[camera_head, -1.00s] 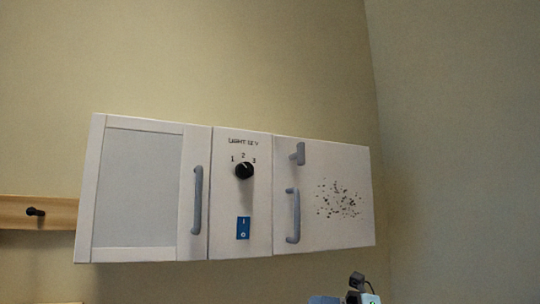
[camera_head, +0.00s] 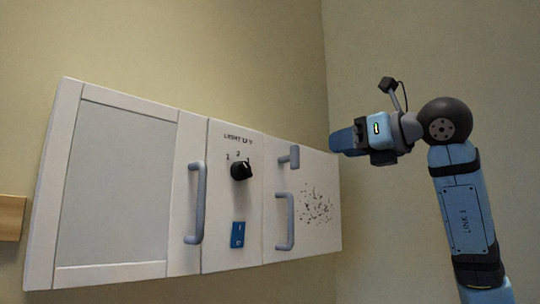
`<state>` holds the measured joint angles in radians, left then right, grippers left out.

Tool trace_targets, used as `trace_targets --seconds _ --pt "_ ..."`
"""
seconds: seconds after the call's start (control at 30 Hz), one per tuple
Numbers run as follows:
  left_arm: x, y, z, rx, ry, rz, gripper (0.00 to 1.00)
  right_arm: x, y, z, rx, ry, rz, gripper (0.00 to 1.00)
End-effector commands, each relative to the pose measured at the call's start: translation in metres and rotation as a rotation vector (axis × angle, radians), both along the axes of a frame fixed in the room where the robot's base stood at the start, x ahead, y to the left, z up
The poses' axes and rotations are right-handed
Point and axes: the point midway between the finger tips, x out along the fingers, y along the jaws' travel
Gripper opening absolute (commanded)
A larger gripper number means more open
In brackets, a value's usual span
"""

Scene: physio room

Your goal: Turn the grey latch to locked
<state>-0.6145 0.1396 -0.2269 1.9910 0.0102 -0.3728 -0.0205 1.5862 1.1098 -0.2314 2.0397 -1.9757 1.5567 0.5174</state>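The grey latch (camera_head: 289,157) is a small T-shaped piece near the top left of the cabinet's right door (camera_head: 300,235), above that door's grey bar handle (camera_head: 286,222). Its crossbar stands roughly upright. My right gripper (camera_head: 343,140) is raised to the right of the latch, in front of the door's upper right edge, and points left. It is apart from the latch. Its fingers are seen end-on and small, so I cannot tell whether they are open or shut. My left gripper is out of view.
The white wall cabinet (camera_head: 60,180) has a left door with a grey panel and handle (camera_head: 196,203). A black knob (camera_head: 241,170) marked 1 to 3 and a blue switch (camera_head: 238,235) sit in the middle. A wooden rail (camera_head: 11,217) is at the left.

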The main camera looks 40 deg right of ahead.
Motion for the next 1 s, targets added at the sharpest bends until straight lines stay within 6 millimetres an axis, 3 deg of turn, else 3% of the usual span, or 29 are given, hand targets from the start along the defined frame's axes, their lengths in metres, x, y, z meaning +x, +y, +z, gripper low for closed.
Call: trace_targets --seconds 0.17,0.7,1.0 --pt "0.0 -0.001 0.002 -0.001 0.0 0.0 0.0 0.0 -0.005 0.005 0.004 -0.009 -0.027 0.4" --pt "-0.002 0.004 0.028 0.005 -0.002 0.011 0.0 0.104 0.005 0.006 0.004 -0.007 -0.022 0.4" --pt "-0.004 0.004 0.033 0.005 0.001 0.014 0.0 0.13 0.007 0.004 0.003 -0.009 -0.023 0.4"
